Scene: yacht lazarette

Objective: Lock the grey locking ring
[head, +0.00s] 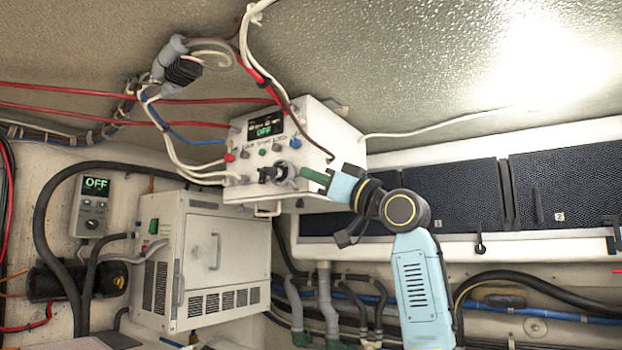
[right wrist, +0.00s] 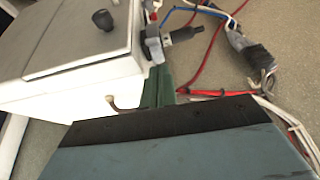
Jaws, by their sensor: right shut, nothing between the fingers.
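The grey locking ring (head: 284,172) is on the front of the white control box (head: 318,132), around the base of a black plug (head: 268,174). In the right wrist view the ring (right wrist: 153,46) shows at the box's edge, with the black plug (right wrist: 185,36) sticking out to the right. My right gripper (head: 303,172) has green fingers, shut with nothing between them. Its fingertips (right wrist: 160,70) are right beside the ring; I cannot tell whether they touch it. Whether the ring is locked cannot be read. My left gripper is not in view.
A white cabinet (head: 215,255) stands below left. Dark panels (head: 455,195) line the wall at right.

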